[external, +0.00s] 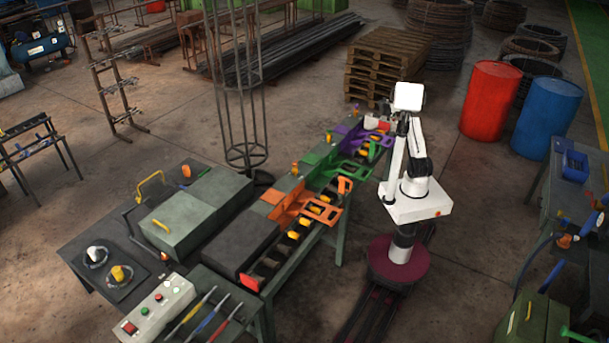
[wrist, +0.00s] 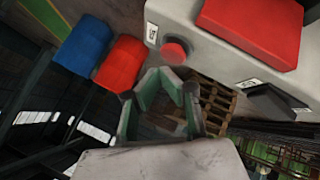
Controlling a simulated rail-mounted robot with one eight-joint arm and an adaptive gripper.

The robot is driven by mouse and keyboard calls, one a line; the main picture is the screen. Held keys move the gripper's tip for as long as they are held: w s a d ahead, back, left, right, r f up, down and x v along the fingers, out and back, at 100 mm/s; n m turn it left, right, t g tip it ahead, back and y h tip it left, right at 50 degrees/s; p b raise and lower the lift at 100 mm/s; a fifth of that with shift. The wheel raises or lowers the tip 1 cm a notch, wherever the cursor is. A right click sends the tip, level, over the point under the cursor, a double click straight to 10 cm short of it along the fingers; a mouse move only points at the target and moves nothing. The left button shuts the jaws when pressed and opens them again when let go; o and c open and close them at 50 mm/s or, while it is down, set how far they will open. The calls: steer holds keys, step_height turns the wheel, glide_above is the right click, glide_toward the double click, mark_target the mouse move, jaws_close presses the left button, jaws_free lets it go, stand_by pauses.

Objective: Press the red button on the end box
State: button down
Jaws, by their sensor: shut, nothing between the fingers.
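The end box (wrist: 225,45) is pale grey and fills the upper right of the wrist view. Its round red button (wrist: 174,51) sits on the face towards me, and a large red block (wrist: 250,30) is beside it. In the external view the box (external: 371,122) is small, at the far end of the bench and partly hidden by my arm. My gripper (wrist: 163,73) is shut and empty, its fingertips just below the button in the wrist picture. I cannot tell whether they touch it.
Red (external: 491,100) and blue (external: 547,118) drums stand right of my arm. A pallet stack (external: 388,62) is behind the bench end. Coloured clamps (external: 310,208) line the bench. A separate control box (external: 158,308) is at the front left.

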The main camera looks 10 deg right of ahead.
steer(key=shift+f, duration=0.1)
steer(key=shift+f+b, duration=0.35)
steer(key=shift+b, duration=0.2)
steer(key=shift+f+b, duration=0.45)
steer(key=shift+f, duration=0.05)
stand_by(0.7)
steer(key=shift+r, duration=0.95)
steer(key=shift+r+p, duration=0.1)
steer(key=shift+p, duration=0.2)
steer(key=shift+r+p, duration=0.8)
steer(key=shift+r, duration=1.6)
